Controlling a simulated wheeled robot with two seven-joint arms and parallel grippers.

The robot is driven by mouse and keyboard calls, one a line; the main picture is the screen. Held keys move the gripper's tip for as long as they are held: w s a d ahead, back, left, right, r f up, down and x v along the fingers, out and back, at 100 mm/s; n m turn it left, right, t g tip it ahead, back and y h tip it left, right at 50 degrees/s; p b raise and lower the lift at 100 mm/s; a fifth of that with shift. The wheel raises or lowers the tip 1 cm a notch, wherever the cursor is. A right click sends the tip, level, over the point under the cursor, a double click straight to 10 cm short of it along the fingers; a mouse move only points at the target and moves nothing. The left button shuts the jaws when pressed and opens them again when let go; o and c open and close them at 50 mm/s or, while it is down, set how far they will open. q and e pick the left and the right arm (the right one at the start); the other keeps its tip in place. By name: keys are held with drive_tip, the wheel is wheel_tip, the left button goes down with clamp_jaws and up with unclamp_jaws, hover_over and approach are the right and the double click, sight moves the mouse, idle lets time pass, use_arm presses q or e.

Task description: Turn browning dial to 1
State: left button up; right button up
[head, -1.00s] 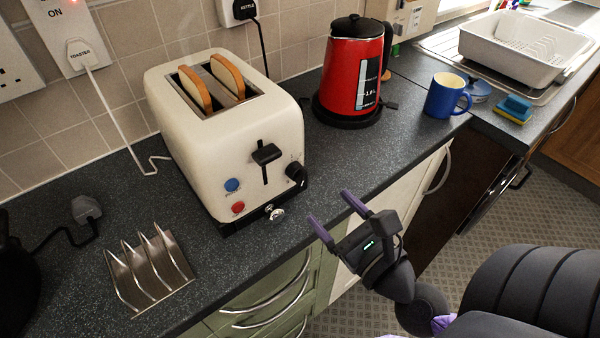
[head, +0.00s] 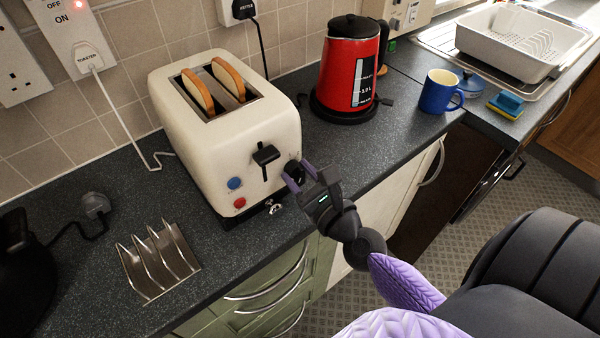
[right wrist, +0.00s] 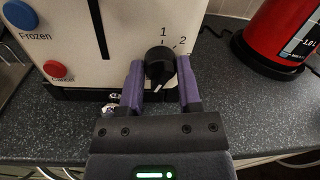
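The white toaster (head: 212,150) stands on the counter with two bread slices (head: 213,84) sticking out of its slots. Its black browning dial (head: 292,168) is on the front right, partly hidden by my right gripper (head: 299,174). In the right wrist view the dial (right wrist: 159,62) lies between the two purple fingers, one on each side. The fingers are apart; whether they touch the dial is unclear. The printed 1 and 2 show above and upper right of the dial. A pale mark on the dial points downward. My left gripper is out of view.
The lever (head: 265,155), blue button (head: 235,183) and red button (head: 239,203) are left of the dial. A red kettle (head: 345,65) stands to the right, and a metal toast rack (head: 158,262) at the front left. The counter before the kettle is clear.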

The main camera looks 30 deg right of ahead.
clamp_jaws()
